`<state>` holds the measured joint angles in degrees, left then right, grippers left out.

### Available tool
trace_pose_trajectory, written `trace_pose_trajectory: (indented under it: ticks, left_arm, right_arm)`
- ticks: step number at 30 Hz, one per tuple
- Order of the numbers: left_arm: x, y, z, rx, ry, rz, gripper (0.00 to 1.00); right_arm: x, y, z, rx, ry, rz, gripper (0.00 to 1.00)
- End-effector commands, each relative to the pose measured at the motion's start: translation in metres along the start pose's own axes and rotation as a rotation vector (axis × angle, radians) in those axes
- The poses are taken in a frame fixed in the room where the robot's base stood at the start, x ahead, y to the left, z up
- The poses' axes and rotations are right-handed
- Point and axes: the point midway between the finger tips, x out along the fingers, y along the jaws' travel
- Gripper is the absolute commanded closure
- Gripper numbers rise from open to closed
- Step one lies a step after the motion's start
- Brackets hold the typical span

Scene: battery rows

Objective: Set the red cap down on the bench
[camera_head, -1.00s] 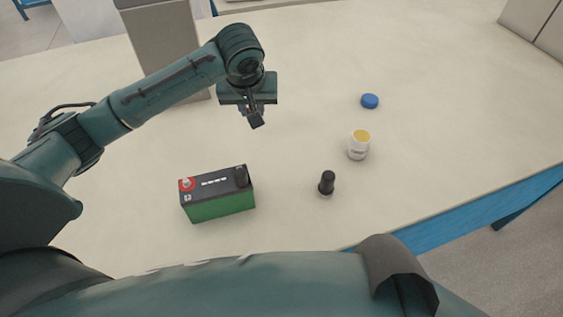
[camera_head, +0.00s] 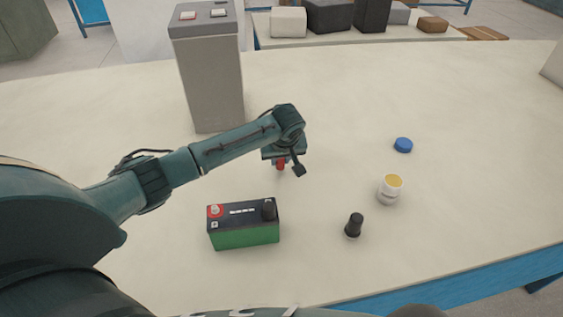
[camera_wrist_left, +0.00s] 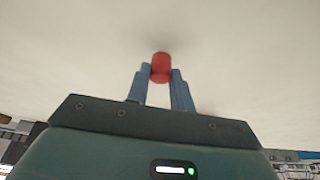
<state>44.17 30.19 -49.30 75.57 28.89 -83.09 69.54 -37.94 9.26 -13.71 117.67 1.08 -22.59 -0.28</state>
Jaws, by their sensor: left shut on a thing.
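My left gripper (camera_head: 283,164) is shut on the red cap (camera_head: 281,164), over the bench (camera_head: 330,110) behind the battery. In the left wrist view the red cap (camera_wrist_left: 161,67) sits between the two blue-grey fingertips (camera_wrist_left: 161,76), its far part sticking out past them. The pale bench top fills the background there. The gripper hides part of the cap in the head view. I cannot tell whether the cap touches the bench. My right gripper is not in view.
A green and black battery (camera_head: 243,234) with a red terminal stands in front. To the right are a black-topped piece (camera_head: 354,225), a white jar with yellow top (camera_head: 390,189) and a blue cap (camera_head: 403,145). A tall grey box (camera_head: 208,80) stands behind. Bench around the gripper is clear.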

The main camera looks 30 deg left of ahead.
Motion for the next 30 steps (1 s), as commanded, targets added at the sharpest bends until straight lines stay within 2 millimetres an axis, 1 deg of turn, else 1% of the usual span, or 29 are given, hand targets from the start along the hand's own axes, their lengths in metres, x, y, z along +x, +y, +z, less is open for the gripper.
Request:
trace_pose_trajectory:
  ticks: [1,3,15,16,18,23,24,30]
  left_arm:
    - [0.0063,0.0000,0.0031,0.001,-0.001,-0.001,0.97]
    - [0.0112,0.0000,0.0047,0.000,0.000,0.000,0.97]
    - [0.0157,0.0003,0.0069,0.000,0.000,0.001,0.97]
    - [0.0155,0.0002,0.0066,0.000,0.000,0.001,0.76]
    - [0.0153,0.0002,0.0064,0.000,0.000,0.001,0.70]
    - [0.0153,0.0001,0.0063,0.000,0.000,0.001,0.57]
    - [0.0152,0.0000,0.0063,0.000,0.000,0.001,0.56]
    - [0.0148,0.0000,0.0059,0.000,0.001,0.001,0.56]
  right_arm:
    - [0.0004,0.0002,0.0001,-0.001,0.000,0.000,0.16]
    - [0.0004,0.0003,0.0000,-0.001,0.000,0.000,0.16]
    - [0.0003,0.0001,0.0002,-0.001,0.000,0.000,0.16]
    - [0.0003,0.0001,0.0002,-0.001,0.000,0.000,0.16]
    - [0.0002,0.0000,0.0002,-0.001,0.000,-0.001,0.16]
    - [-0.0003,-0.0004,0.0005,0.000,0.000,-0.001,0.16]
    - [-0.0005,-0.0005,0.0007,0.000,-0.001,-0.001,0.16]
    - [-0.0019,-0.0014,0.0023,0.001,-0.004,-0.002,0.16]
